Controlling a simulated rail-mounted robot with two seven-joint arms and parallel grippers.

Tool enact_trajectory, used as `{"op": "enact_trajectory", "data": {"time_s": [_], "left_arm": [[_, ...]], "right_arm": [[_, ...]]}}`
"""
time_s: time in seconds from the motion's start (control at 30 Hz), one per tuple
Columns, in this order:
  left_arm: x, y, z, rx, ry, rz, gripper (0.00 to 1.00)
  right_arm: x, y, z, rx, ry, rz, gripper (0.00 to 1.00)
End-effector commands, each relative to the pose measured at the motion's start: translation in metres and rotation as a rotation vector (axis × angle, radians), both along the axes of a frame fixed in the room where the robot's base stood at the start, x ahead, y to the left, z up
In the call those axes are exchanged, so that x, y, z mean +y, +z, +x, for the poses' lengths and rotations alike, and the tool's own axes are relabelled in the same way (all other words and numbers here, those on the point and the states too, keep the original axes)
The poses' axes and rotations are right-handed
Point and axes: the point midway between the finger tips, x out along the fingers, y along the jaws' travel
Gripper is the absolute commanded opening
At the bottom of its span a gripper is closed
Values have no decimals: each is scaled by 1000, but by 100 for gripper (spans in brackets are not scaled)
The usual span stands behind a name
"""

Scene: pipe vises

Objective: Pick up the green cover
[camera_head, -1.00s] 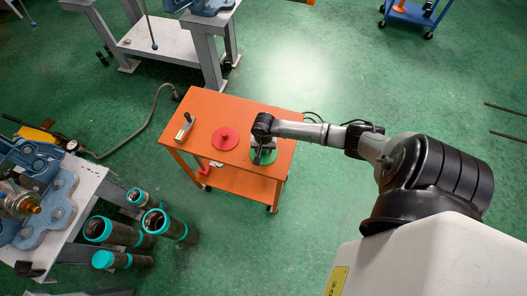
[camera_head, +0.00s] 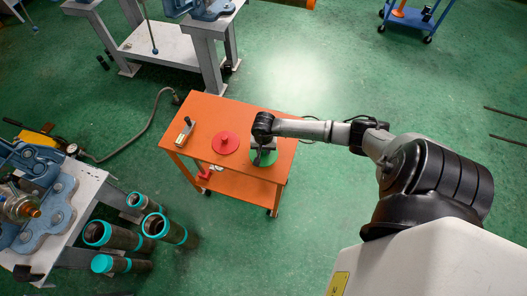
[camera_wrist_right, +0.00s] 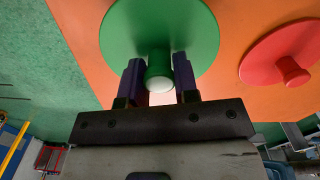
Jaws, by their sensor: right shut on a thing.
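The green cover (camera_head: 268,159) is a round disc with a knob, at the right part of the orange cart's top in the head view. My right gripper (camera_head: 260,157) is over it and hides much of it. In the right wrist view the green cover (camera_wrist_right: 195,30) fills the top middle. My right gripper (camera_wrist_right: 158,72) has a finger on each side of its pale-ended knob and is shut on it. I cannot tell whether the disc is clear of the cart top. My left gripper is not in view.
A red cover (camera_head: 225,142) lies left of the green one on the orange cart (camera_head: 215,110), with a small metal device (camera_head: 185,130) at the far left. Pipes with teal ends (camera_head: 158,225) stand by a vise bench at lower left. Open floor lies right of the cart.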

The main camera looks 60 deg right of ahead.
Motion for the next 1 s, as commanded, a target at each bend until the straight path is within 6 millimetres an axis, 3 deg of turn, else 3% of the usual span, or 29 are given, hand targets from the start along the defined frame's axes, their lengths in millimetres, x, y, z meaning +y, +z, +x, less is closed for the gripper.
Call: {"op": "enact_trajectory", "data": {"time_s": [0.07,0.3,0.5,0.7,1.0], "left_arm": [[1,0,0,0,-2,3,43],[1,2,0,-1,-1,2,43],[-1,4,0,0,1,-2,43],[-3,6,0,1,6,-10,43],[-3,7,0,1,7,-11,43]], "right_arm": [[-2,18,-1,-2,5,-5,4],[-16,47,-57,5,5,-7,4],[-22,66,-87,3,3,-5,4],[-26,76,-104,1,1,-4,4],[-27,82,-113,0,2,0,4]]}}
